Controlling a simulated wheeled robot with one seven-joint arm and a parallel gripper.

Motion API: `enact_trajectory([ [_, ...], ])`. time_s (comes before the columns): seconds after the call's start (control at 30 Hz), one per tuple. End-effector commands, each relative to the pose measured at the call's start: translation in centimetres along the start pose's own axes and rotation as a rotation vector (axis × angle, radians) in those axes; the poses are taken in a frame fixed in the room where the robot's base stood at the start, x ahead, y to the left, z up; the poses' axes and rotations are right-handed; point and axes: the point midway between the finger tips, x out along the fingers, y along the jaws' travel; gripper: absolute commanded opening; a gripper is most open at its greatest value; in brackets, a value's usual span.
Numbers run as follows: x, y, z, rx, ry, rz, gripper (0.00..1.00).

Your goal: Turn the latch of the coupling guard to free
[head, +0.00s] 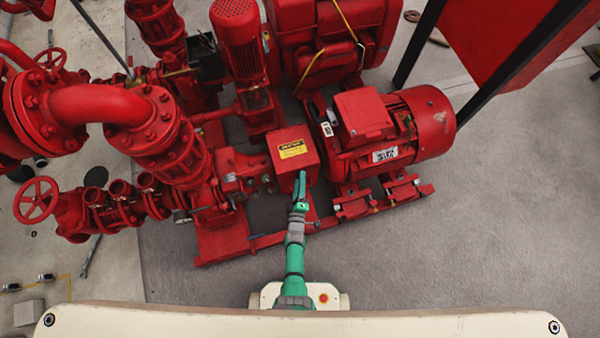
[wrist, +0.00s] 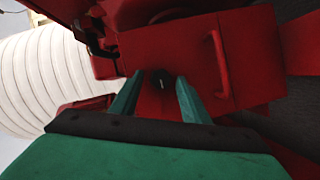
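The coupling guard (head: 292,148) is a red box with a yellow label on top, between the pump and the motor in the head view. In the wrist view the guard's red face (wrist: 250,80) fills the middle, with a red bar handle (wrist: 218,62) on it. A small dark round latch (wrist: 160,79) with a pale mark sits on that face. My gripper (head: 301,176) is at the guard's near side. In the wrist view my gripper (wrist: 159,82) is open, its green fingers on either side of the latch with visible gaps. Whether the tips reach the face is unclear.
The red motor (head: 420,122) stands right of the guard, and red pump piping (head: 150,130) with a handwheel (head: 37,199) is on the left. A red base rail (head: 275,238) crosses under my arm. The grey floor (head: 450,255) at right front is clear.

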Motion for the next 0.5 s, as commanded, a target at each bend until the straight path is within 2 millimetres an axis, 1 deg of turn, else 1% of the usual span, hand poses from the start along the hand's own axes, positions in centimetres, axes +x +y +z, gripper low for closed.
enact_trajectory([
  [0.17, -0.2, 0.0, 0.2, 0.002, -0.003, 0.0, 0.42],
  [0.27, -0.8, -0.1, 0.1, 0.002, -0.003, -0.001, 0.42],
  [0.37, -2.0, -0.1, 0.2, 0.002, -0.005, -0.002, 0.42],
  [0.5, -4.4, -0.2, 0.1, 0.002, -0.005, -0.002, 0.42],
])
